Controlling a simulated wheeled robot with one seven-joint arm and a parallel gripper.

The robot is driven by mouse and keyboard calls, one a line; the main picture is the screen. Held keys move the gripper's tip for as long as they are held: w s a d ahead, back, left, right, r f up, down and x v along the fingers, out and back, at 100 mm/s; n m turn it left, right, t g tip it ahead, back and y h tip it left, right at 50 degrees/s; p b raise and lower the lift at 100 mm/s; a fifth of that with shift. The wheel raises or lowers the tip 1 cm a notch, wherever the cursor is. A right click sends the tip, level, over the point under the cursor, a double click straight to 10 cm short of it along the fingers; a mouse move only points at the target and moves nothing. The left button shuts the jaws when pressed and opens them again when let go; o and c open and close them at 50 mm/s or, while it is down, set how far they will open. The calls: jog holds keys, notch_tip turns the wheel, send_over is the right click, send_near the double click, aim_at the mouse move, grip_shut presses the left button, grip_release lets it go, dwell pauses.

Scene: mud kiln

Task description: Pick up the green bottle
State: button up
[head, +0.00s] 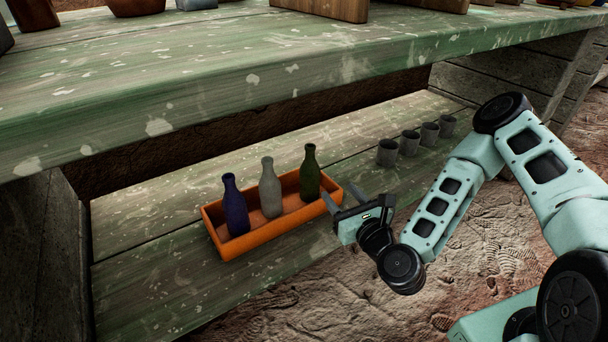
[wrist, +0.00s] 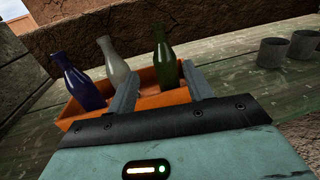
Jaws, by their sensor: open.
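The green bottle (head: 309,174) stands upright at the right end of an orange tray (head: 262,236) on the lower shelf. A grey-white bottle (head: 270,189) stands in the middle of the tray and a dark blue bottle (head: 235,206) at its left end. My gripper (head: 341,201) is open and empty, just right of the tray's right end, with its fingers toward the green bottle. In the wrist view the green bottle (wrist: 164,62) shows beyond and between the two fingers (wrist: 162,90), apart from them. Its base is partly hidden by the tray wall.
Several grey cups (head: 410,143) stand in a row on the shelf, right of the tray. Bare shelf boards (head: 150,285) lie left of the tray. Dirt ground is in front.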

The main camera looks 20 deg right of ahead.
aim_at(312, 160)
jog(key=shift+m, duration=0.3)
jog(key=w+b, duration=0.1)
jog(key=w, duration=0.2)
jog(key=w+b, duration=0.2)
jog(key=w, duration=0.2)
jog(key=w+a+b, duration=0.1)
jog(key=w, duration=0.3)
jog(key=shift+w+f+b, duration=0.1)
jog(key=shift+w+b, duration=0.15)
jog(key=shift+b, duration=0.05)
jog(key=w+b, duration=0.1)
jog(key=w, duration=0.1)
jog(key=w+a+b, duration=0.1)
jog(key=w+b, duration=0.1)
jog(key=shift+w+a+f, duration=0.15)
jog(key=shift+w, duration=0.25)
jog(key=shift+w+b, duration=0.35)
jog(key=shift+w, duration=0.15)
grip_shut()
